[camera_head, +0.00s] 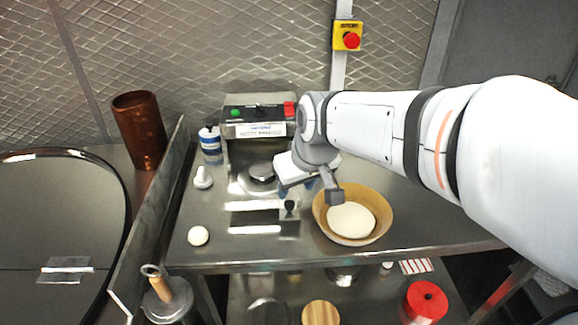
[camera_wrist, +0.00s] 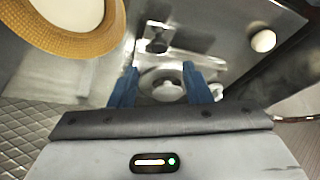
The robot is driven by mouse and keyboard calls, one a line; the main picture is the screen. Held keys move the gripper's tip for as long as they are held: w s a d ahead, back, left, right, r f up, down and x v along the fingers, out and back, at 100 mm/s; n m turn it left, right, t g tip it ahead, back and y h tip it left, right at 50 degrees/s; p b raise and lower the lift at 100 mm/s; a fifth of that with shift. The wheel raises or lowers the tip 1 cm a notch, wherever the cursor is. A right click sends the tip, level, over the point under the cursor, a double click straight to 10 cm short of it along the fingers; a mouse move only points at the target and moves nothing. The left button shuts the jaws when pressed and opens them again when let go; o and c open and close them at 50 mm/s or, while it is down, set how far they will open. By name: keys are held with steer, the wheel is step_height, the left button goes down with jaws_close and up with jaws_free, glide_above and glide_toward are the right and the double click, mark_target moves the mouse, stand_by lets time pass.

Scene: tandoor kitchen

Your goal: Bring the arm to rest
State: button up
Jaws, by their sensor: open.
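My white arm comes in from the right in the head view and reaches over the steel worktop (camera_head: 400,210). My gripper (camera_head: 298,188) hangs above the worktop, just left of a tan bowl (camera_head: 383,222) that holds a pale dough mass (camera_head: 351,220). In the wrist view its two blue fingers (camera_wrist: 160,88) are spread apart with nothing held between them. A press-like machine (camera_head: 258,130) with green and red buttons stands behind the gripper. Its round plate (camera_wrist: 165,85) shows beyond the fingers in the wrist view, with a small white object in front of it.
A white dough ball (camera_head: 198,236), a white knob-like item (camera_head: 203,178) and a blue-and-white container (camera_head: 210,140) stand left on the worktop. A copper cylinder (camera_head: 140,128) stands beyond the metal divider (camera_head: 150,220). A red emergency button (camera_head: 351,40) is on the wall.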

steer(key=shift+r, duration=0.2)
steer(key=s+d+f+m+h, duration=0.1)
steer(key=s+d+m, duration=0.1)
steer(key=s+d, duration=0.3)
steer(key=s+d+f+m+g+p, duration=0.1)
steer(key=s+d+f+m, duration=0.1)
steer(key=s+d, duration=0.3)
steer(key=shift+s+f+m+h+p, duration=0.3)
steer(key=shift+s+h, duration=0.1)
steer(key=shift+s, duration=0.6)
